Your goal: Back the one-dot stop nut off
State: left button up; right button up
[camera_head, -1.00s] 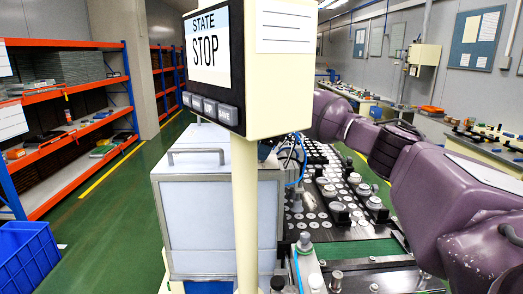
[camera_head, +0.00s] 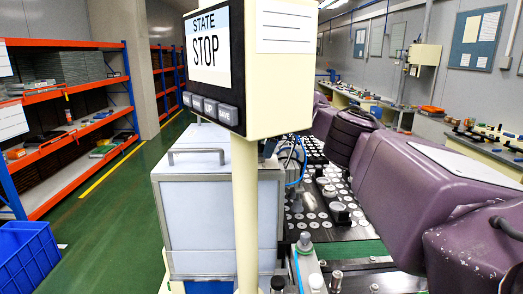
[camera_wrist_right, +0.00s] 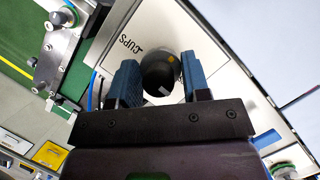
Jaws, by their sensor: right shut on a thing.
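In the right wrist view, the two blue-padded fingers of my right gripper (camera_wrist_right: 161,82) are on either side of a dark round part (camera_wrist_right: 158,66). The gripper is shut on it. The part carries a small orange mark and a pale mark near its lower edge. I cannot tell whether either is the single dot of a stop nut. Behind it is a pale panel with the word CUPS, seen upside down. In the head view my purple right arm reaches in from the right, and its gripper is hidden. My left gripper is not in view.
A display post (camera_head: 246,215) reading STATE STOP stands in front of a white cabinet (camera_head: 210,225). A dark conveyor (camera_head: 310,232) with several pale discs runs behind, partly covered by my arm. Orange shelves (camera_head: 75,160) and a blue crate (camera_head: 25,255) stand left. Green floor between is clear.

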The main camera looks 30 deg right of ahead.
jog(key=shift+f+n, duration=0.1)
jog(key=shift+n, duration=0.4)
jog(key=o, duration=0.9)
jog(key=shift+o, duration=0.2)
jog(key=shift+m, duration=0.3)
